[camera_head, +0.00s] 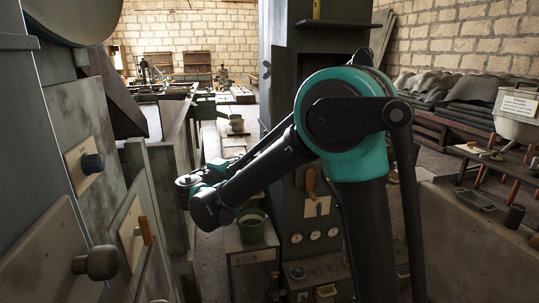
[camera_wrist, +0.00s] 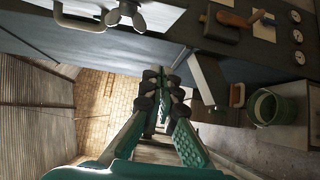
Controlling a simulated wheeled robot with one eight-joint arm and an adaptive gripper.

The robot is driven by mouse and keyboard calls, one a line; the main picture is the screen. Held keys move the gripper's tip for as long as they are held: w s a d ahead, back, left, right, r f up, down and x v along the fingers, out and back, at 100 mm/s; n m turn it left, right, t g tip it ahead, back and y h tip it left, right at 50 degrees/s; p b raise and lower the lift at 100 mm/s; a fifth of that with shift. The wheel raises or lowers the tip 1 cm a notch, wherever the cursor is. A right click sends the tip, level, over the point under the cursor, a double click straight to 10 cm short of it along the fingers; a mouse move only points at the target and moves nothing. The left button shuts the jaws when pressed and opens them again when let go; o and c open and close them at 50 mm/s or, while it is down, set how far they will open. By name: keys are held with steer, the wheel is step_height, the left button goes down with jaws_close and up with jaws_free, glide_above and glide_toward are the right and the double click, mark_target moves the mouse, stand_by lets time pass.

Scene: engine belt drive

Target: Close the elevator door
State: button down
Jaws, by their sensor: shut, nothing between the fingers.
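My gripper (camera_wrist: 163,84) shows in the wrist view with its teal links and black finger joints drawn together. It is shut and holds nothing. I cannot tell which panel is the elevator door, nor whether that door is open. In the head view a dark cabinet column (camera_head: 288,75) stands behind my arm, which hides part of it. The column carries an orange-handled lever (camera_head: 310,181) and round gauges (camera_head: 315,235). In the wrist view the lever (camera_wrist: 232,19) and a pale bar (camera_wrist: 203,78) lie beyond the gripper, to its right. Contact with either cannot be seen.
Grey panels with a dark knob (camera_head: 93,163), a larger knob (camera_head: 98,262) and an orange handle (camera_head: 146,230) stand close at left. A green bucket (camera_head: 251,225) sits on a low cabinet. Benches with sacks (camera_head: 475,95) line the right wall.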

steer(key=w+d, duration=0.8)
steer(key=shift+d, duration=0.15)
steer(key=shift+s+d, duration=0.1)
stand_by(0.4)
